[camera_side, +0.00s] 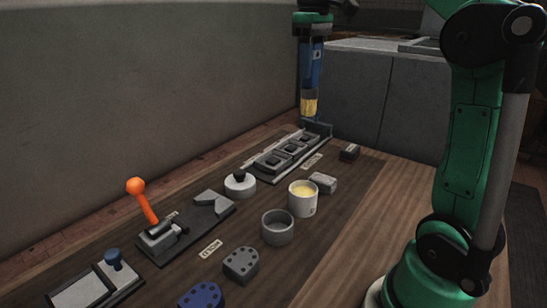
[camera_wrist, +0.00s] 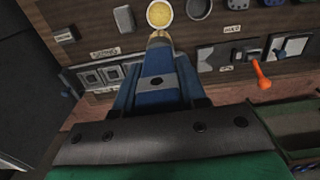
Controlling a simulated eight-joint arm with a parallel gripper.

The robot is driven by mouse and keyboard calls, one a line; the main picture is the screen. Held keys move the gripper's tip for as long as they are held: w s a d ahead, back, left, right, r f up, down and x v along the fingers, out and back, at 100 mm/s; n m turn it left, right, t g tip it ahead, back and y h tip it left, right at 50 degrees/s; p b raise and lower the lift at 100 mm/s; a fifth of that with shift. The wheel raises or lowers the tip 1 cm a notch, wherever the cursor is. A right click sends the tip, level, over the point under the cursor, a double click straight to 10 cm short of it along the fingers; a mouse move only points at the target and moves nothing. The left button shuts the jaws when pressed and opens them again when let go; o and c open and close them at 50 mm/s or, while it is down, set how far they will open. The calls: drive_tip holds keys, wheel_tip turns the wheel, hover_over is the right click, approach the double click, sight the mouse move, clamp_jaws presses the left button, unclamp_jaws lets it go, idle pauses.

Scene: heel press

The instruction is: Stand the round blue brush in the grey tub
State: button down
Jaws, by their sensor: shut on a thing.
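The round blue brush hangs upright in my gripper (camera_side: 311,78) in the side view, its yellow bristles (camera_side: 309,107) pointing down. My gripper is shut on its handle, and the fingers hide much of it. In the wrist view only the brush's tan lower end (camera_wrist: 158,39) shows clearly beyond the blue fingers. The brush is raised and apart from the tub.
A pale pot with yellow contents (camera_side: 303,202) stands just behind the tub. A button panel (camera_side: 275,166) lies near the brush. The table's right strip is clear.

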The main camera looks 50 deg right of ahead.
drive_tip(key=a+f, duration=0.3)
drive_tip(key=a, duration=0.7)
drive_tip(key=shift+s+f, duration=0.1)
drive_tip(key=shift+f, duration=9.7)
drive_tip(key=shift+c, duration=2.4)
unclamp_jaws()
drive_tip(key=shift+f, duration=0.15)
wheel_tip(320, 180, up, 12)
drive_tip(key=shift+r, duration=0.2)
